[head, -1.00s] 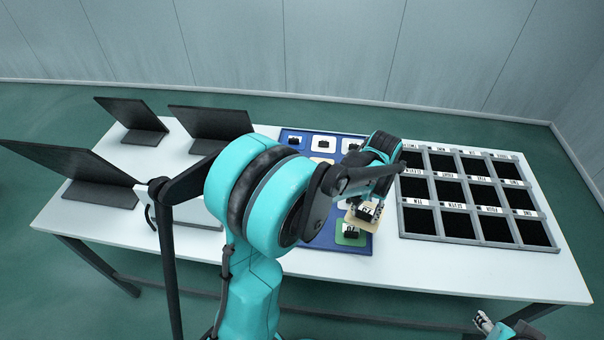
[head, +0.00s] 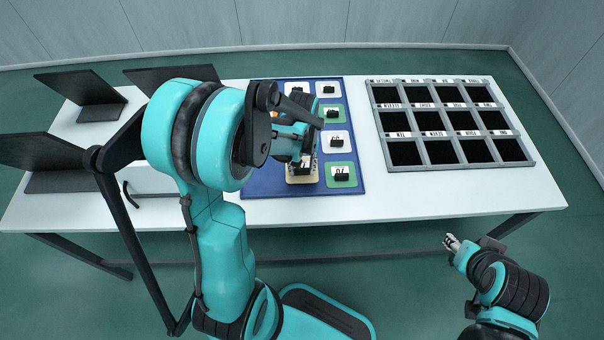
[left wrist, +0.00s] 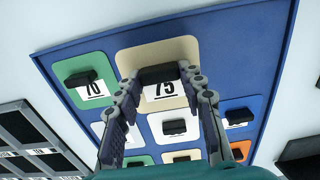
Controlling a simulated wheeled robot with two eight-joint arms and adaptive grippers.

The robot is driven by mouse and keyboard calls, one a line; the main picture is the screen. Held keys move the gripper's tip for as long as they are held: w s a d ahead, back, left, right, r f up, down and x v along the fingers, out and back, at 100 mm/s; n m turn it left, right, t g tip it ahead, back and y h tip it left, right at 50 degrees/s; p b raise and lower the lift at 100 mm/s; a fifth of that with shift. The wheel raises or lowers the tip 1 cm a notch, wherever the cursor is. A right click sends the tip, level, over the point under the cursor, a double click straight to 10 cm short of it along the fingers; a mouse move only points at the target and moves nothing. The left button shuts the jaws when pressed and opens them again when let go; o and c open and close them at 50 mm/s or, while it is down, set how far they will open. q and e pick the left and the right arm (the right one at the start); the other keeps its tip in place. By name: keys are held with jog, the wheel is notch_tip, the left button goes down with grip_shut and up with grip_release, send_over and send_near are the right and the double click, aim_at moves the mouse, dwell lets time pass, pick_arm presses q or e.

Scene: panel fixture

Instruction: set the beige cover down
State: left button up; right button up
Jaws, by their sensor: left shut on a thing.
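The beige cover (head: 303,178) with a black handle and the label 75 is at the near left part of the blue panel (head: 262,187). My left gripper (head: 303,160) is shut on its handle. In the left wrist view the beige cover (left wrist: 139,58) looks larger than the green cover labelled 70 (left wrist: 92,92) beside it. Whether it touches the panel or hovers slightly above it I cannot tell. My left gripper (left wrist: 160,76) hides part of the panel there. My right gripper (head: 451,243) is low at the right, away from the panel.
The green cover (head: 341,181) lies just right of the beige one. White and green covers fill the right column behind it. A grey compartment tray (head: 459,165) stands on the white table (head: 420,200) to the right. Dark upright panels (head: 85,90) stand at the left.

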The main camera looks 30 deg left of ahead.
aim_at(302, 173)
pick_arm(q)
jog(key=shift+f+b, duration=0.7)
jog(key=shift+f, duration=1.1)
jog(key=shift+f, duration=0.15)
jog(key=o, duration=1.2)
